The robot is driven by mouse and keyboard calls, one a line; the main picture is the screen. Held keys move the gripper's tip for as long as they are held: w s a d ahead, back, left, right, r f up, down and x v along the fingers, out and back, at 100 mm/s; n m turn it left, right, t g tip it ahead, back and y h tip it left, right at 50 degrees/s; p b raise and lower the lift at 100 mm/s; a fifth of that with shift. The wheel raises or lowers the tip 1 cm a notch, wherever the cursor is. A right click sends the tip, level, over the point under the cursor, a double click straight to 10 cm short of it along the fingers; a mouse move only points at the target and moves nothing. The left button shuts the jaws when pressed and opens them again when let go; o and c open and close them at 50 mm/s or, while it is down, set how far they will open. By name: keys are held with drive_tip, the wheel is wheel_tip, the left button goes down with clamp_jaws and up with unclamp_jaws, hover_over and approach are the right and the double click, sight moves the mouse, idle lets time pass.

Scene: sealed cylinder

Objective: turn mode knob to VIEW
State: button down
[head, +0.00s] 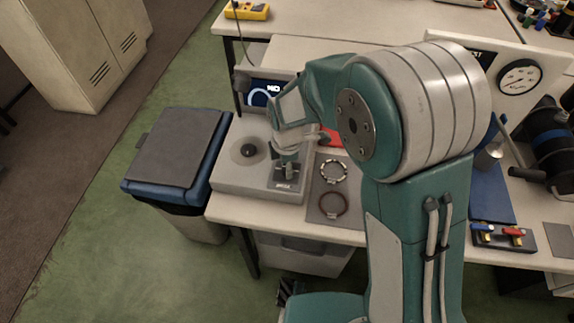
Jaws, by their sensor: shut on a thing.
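A grey control box (232,181) stands on the left end of the bench. A round black knob (248,151) sits on a disc at its left. At its right is a dark panel (285,185) with a small label, too small to read. My gripper (286,167) points down over this panel and is shut on the mode knob there. The fingers and wrist hide most of the knob, so its pointer and the VIEW mark cannot be made out. The small screen (262,95) behind the box is partly covered by my arm.
A grey mat with a light ring (334,171) and a brown ring (332,205) lies right of the box. A lidded bin (175,150) stands left of the bench. The floor at the left is clear.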

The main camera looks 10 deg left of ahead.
drive_tip(key=shift+w+a+n, duration=0.1)
drive_tip(key=shift+w+n, duration=0.05)
drive_tip(key=shift+n, duration=0.45)
drive_tip(key=shift+r+n, duration=0.1)
drive_tip(key=shift+n, duration=0.2)
drive_tip(key=shift+c, duration=1.7)
unclamp_jaws()
wheel_tip(320, 180, up, 12)
drive_tip(key=shift+f, duration=0.2)
